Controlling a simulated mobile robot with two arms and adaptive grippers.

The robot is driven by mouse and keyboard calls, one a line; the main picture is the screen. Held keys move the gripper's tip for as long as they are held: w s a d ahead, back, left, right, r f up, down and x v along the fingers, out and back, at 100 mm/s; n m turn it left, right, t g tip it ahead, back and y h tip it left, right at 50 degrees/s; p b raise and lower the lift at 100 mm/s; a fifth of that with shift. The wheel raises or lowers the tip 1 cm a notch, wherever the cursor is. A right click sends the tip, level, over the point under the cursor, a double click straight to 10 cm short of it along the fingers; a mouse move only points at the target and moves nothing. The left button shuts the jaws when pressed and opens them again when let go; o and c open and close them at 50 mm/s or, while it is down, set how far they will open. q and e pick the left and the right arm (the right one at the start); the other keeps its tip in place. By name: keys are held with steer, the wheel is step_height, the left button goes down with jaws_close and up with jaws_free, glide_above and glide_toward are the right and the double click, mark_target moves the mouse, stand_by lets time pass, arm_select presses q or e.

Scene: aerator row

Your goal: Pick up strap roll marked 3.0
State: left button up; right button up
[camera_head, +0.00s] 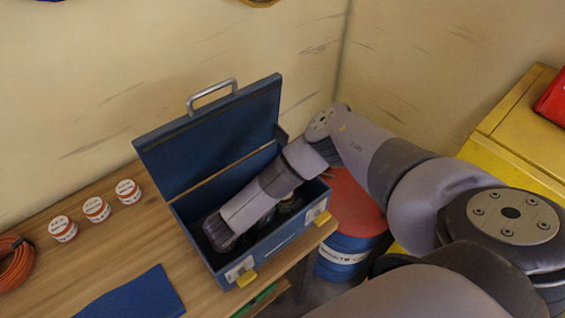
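Three small white-and-red round containers or rolls stand in a row on the wooden table at left: a left one (63,229), a middle one (96,210) and a right one (128,191). Their labels are too small to read, so I cannot tell which is marked 3.0. My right arm comes in from the right and reaches down into an open blue toolbox (215,145). The dark wrist end of the arm is inside the box at its near left. The fingers of my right gripper are hidden there. My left gripper is not in view.
The toolbox lid stands up at the back. An orange cable coil (14,262) lies at the far left, and a blue mat (133,295) lies in front. A red-and-blue drum (350,225) stands right of the table. A yellow cabinet (520,135) is at right.

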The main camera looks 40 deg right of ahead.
steer(key=shift+w+d+f, duration=0.1)
steer(key=shift+d+f, duration=0.1)
steer(key=shift+d, duration=0.25)
steer(key=shift+a, duration=0.1)
steer(key=shift+c, duration=1.4)
steer(key=c, duration=1.1)
steer(key=shift+r, duration=0.15)
